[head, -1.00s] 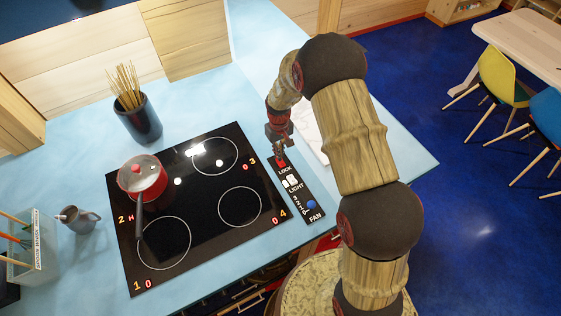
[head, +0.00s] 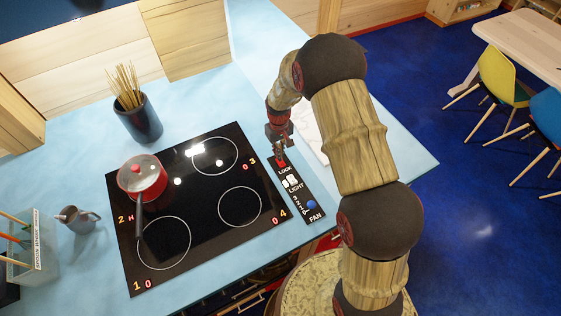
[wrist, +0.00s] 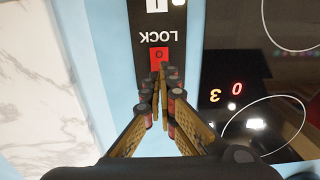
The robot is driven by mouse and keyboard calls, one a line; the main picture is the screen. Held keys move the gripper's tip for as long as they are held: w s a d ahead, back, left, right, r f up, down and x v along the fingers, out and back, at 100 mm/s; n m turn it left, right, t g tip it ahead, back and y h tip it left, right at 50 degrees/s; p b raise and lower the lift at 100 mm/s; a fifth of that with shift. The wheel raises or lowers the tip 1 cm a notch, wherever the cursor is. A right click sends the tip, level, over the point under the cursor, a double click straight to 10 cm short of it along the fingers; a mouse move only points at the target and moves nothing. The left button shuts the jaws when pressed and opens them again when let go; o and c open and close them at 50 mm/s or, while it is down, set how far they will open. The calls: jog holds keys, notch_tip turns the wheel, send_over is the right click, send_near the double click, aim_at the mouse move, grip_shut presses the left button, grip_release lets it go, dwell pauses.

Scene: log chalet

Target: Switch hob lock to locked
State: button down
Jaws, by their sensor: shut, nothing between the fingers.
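The hob lock is a small red switch (wrist: 158,56) marked with a round symbol, beside the word LOCK on a black control strip (head: 296,191). The red switch also shows in the head view (head: 281,162), at the strip's far end. My gripper (wrist: 163,72) is shut and empty, its fingertips at the near edge of the red switch in the wrist view. I cannot tell whether they touch it. The fingertips cover part of the switch's lower edge. In the head view my gripper (head: 279,151) points down over the strip's far end.
A white light switch (head: 292,181) and a blue fan knob (head: 311,204) sit farther along the strip. The black hob (head: 200,246) lies to the left, with a red pot (head: 130,181) on it. A dark cup of sticks (head: 141,122) stands behind.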

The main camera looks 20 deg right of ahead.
jog(key=shift+f+b, duration=0.65)
jog(key=shift+f, duration=0.45)
dwell(0.5)
jog(key=shift+r, duration=0.1)
jog(key=shift+r+p, duration=1.85)
jog(key=shift+r, duration=1.6)
jog(key=s+r+t+b, duration=0.2)
jog(key=s+r+b, duration=0.3)
jog(key=s, duration=0.5)
jog(key=s+r+m+t+b, duration=0.1)
jog(key=s+r+b, duration=0.4)
jog(key=s+r, duration=0.3)
jog(key=s+r+m+t+b, duration=0.1)
jog(key=s+r+b, duration=0.5)
jog(key=s, duration=0.6)
jog(key=shift+s+r+t, duration=0.3)
jog(key=shift+r+t, duration=0.15)
jog(key=shift+t, duration=0.35)
